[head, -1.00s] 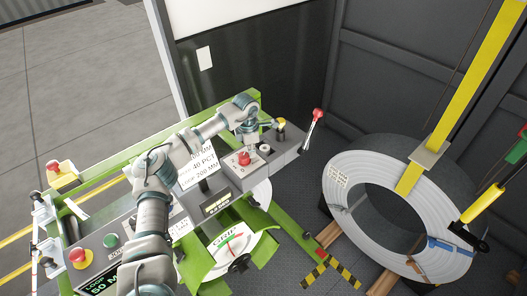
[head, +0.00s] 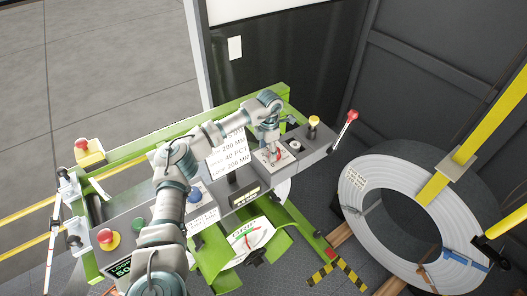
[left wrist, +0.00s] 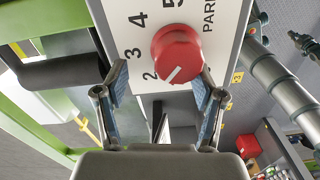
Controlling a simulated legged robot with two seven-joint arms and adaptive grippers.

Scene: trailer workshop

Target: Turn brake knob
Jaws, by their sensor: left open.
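The brake knob is a round red knob (left wrist: 177,52) with a white pointer line, on a pale panel (left wrist: 222,22) marked with numbers and part of the word PARK. Its pointer is directed down and left, near the 2. My left gripper (left wrist: 161,80) is open, its fingers to either side just below the knob, with the knob at the fingertips. I cannot tell whether they touch it. In the head view my left gripper (head: 272,143) is over the red knob (head: 278,154) and partly hides it. My right gripper is not in view.
Beside the knob on the grey console are a dark button (head: 295,146), a yellow-topped knob (head: 314,121) and a red-ball lever (head: 351,116). A red stop button (head: 108,237) and a green button (head: 138,223) lie lower left. A large white coil (head: 361,190) stands right.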

